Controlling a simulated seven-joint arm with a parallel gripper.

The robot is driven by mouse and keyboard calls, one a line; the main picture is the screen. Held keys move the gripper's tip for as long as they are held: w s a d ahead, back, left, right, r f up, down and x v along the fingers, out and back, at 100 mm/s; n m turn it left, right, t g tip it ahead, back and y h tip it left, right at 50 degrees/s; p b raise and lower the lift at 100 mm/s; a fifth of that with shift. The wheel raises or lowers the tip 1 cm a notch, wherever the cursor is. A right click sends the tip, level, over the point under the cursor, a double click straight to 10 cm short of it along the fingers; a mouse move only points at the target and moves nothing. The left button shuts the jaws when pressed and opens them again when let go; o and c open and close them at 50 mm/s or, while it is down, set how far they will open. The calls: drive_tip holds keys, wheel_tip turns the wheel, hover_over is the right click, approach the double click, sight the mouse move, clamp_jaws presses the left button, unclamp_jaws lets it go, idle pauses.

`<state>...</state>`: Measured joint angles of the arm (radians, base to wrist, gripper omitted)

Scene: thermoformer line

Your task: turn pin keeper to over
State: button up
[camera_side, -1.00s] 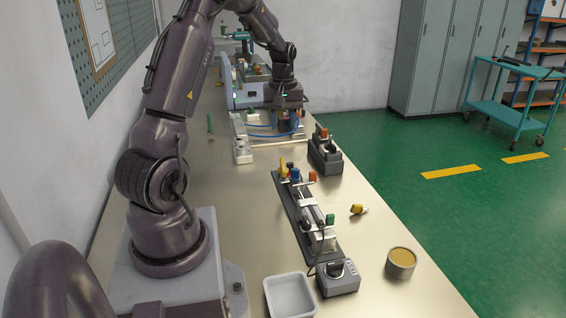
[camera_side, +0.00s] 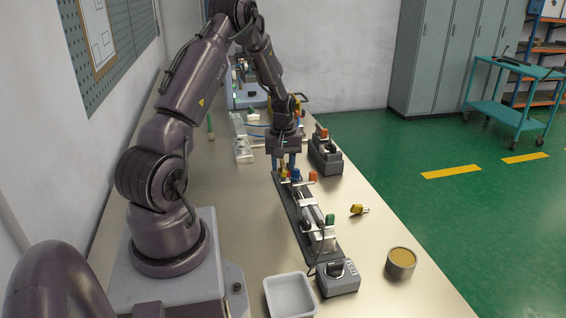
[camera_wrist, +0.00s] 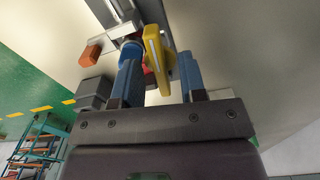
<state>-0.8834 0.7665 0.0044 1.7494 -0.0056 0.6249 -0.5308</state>
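A dark fixture rail (camera_side: 293,213) lies lengthwise on the bench, with coloured parts along it. At its far end is a yellow flat piece (camera_wrist: 155,50), likely the pin keeper; little of it shows in the side view (camera_side: 283,174). My gripper (camera_side: 285,168) points down over this end. In the wrist view, its two blue fingers (camera_wrist: 158,66) are apart, with the yellow piece in the gap, nearer the left finger. I cannot tell whether they touch. A blue round part (camera_wrist: 131,47) sits behind the left finger, and a red part is partly hidden behind the yellow piece.
An orange-topped part (camera_side: 312,176) stands right beside my gripper. A dark block (camera_side: 325,155) with a handle stands behind. A green knob (camera_side: 330,219), a grey box (camera_side: 338,278), a white tray (camera_side: 289,295), a round tin (camera_side: 401,262) and a loose yellow piece (camera_side: 358,209) are nearer.

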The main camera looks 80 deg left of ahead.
drive_tip(key=shift+c, duration=0.2)
clamp_jaws()
drive_tip(key=m, duration=0.7)
drive_tip(key=shift+m, duration=0.3)
drive_tip(key=m, duration=0.4)
drive_tip(key=shift+m, duration=2.1)
